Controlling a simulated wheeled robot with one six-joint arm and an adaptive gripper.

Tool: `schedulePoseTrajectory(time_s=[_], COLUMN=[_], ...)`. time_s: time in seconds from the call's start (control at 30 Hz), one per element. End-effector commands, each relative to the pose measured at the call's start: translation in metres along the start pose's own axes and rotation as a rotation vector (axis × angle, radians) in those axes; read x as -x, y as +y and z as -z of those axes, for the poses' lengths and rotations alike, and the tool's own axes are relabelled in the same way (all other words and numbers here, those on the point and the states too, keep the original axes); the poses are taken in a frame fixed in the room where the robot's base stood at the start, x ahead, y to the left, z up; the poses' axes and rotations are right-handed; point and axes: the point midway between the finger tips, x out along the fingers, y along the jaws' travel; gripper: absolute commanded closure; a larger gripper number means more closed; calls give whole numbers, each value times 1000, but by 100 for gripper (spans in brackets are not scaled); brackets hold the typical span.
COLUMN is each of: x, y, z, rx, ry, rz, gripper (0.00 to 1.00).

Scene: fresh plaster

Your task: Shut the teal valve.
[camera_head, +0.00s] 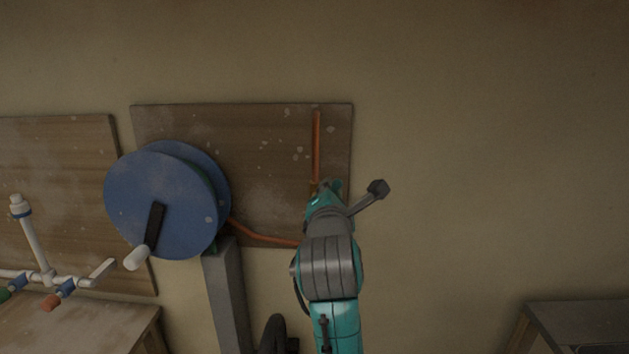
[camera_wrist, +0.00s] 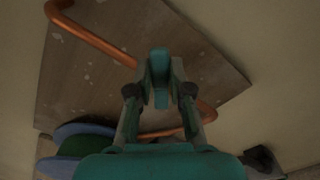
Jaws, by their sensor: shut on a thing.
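The teal valve's handle (camera_wrist: 160,62) stands between the fingers of my gripper (camera_wrist: 160,85) in the wrist view. The fingers are shut on it from both sides. The handle runs up and down in that view, at a slant to the copper pipe (camera_wrist: 95,38). My wrist hides most of the valve and my fingers there. The valve body is mostly hidden in the wrist view too.
A blue reel (camera_head: 150,200) with a crank and pale grip stands on a grey post (camera_head: 225,300) left of my arm. White pipes (camera_head: 38,245) with small blue, green and orange parts are at far left. A dark-topped table (camera_head: 580,325) is at lower right. The wall right of my arm is bare.

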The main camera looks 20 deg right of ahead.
Motion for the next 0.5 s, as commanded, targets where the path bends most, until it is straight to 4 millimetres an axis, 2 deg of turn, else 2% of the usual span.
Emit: schedulePoseTrajectory(time_s=[0.3,0.5], x=[0,0], y=[-16,-22], z=[5,6], rx=[-357,-510], ry=[4,5], rz=[3,3], gripper=[100,100])
